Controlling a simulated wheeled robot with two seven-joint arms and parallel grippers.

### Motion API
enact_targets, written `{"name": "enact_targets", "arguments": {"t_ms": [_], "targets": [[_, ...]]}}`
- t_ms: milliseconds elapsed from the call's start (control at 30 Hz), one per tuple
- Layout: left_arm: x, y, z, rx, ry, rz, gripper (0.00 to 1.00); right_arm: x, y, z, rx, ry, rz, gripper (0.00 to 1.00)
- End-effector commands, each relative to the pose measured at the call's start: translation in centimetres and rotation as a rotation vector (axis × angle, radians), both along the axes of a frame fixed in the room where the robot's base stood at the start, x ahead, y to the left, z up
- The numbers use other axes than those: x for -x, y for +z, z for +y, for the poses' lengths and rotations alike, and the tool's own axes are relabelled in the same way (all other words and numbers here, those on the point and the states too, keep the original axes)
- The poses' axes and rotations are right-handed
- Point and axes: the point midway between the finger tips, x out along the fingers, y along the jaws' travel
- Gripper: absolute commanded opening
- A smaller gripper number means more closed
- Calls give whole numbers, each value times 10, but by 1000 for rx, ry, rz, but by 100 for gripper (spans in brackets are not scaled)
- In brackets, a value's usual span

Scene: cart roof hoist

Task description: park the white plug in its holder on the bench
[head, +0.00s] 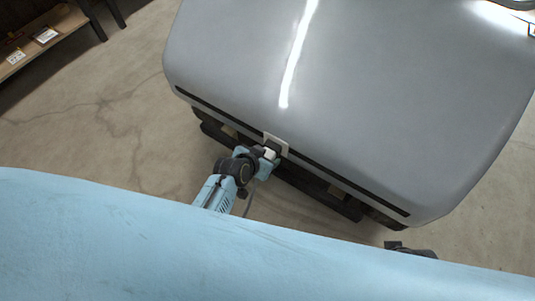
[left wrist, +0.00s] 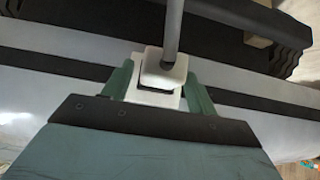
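The white plug (left wrist: 158,72) sits between the two green fingers of my left gripper (left wrist: 160,88), which is shut on it. A grey cable (left wrist: 173,25) runs from the plug. In the head view my left gripper (head: 266,157) holds the plug (head: 270,154) at a pale socket plate (head: 276,143) on the grey cart's near side. The plug is against or in the socket; which one I cannot tell. The wooden bench (head: 68,28) is at the far upper left. Its holder cannot be made out surely.
The grey cart (head: 360,90) fills the upper middle and right, with a dark lower bumper (head: 315,190). Small items with white labels (head: 46,35) lie on the bench. The concrete floor (head: 110,120) between bench and cart is clear.

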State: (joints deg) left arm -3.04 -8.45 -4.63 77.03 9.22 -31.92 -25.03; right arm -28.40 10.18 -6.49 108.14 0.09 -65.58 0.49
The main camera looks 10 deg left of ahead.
Motion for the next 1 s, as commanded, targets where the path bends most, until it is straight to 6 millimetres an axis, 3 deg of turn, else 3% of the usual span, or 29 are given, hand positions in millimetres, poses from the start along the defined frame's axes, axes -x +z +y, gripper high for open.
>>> {"name": "enact_targets", "arguments": {"t_ms": [67, 400, 1000], "targets": [[0, 0, 0, 0, 0, 0, 47, 0, 0, 0, 0, 0, 0, 0], [0, 0, 0, 0, 0, 1, 3, 0, 0, 0, 0, 0, 0, 0], [8, 0, 3, 0, 1, 1, 0, 0, 5, 0, 0, 0, 0, 0]]}}
